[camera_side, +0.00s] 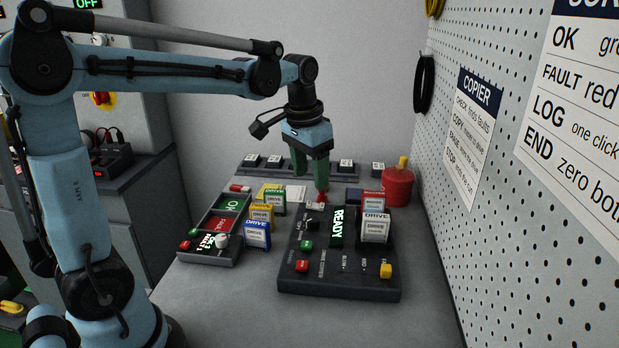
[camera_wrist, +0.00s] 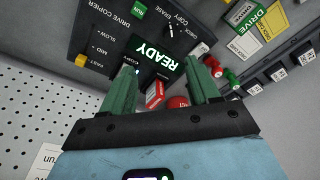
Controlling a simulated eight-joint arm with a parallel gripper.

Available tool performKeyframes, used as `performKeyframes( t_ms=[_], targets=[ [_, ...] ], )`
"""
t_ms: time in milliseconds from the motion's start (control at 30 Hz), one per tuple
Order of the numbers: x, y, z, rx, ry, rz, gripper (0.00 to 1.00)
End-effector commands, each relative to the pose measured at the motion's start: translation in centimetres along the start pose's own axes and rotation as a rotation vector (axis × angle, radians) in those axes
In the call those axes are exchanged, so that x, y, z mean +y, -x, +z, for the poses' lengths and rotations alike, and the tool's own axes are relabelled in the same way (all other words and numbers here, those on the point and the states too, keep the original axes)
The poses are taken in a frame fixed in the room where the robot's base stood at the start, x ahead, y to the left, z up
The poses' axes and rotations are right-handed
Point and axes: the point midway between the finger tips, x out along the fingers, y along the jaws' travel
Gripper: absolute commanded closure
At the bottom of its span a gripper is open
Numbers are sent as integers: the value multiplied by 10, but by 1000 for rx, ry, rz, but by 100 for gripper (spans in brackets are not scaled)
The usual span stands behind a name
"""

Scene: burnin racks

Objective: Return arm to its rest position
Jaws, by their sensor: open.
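My gripper (camera_side: 318,180) hangs with its green fingers pointing down over the back edge of the dark drive copier (camera_side: 340,290). In the wrist view my gripper (camera_wrist: 164,72) shows its two green fingers spread apart with nothing clamped between them. A small red part (camera_side: 320,197) is right by the fingertips in the side view; whether they touch it I cannot tell. The copier's green screen (camera_side: 337,228) reads READY, and the screen also shows in the wrist view (camera_wrist: 154,60). My arm is stretched out over the bench.
A drive (camera_side: 375,230) stands in the copier's right side. A red pot (camera_side: 397,188) stands behind it. Several labelled drives (camera_side: 257,235) stand left of the copier, beside a dark panel (camera_side: 212,255). A pegboard wall (camera_side: 500,230) closes the right side. The front bench is clear.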

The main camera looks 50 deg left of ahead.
Motion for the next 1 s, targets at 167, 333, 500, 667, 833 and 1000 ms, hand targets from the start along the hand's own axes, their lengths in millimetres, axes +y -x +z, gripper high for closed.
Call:
performKeyframes(
  t_ms=[167, 333, 500, 667, 833, 1000],
  targets=[
    [24, 5, 32, 135, -5, -8, 40],
    [42, 1, 60, 263, -6, -5, 40],
    [56, -10, 86, 380, -7, 7, 40],
    [64, -19, 100, 454, -5, 19, 40],
    [67, -23, 105, 485, -5, 26, 40],
    [67, -23, 105, 487, -4, 26, 40]
  ],
)
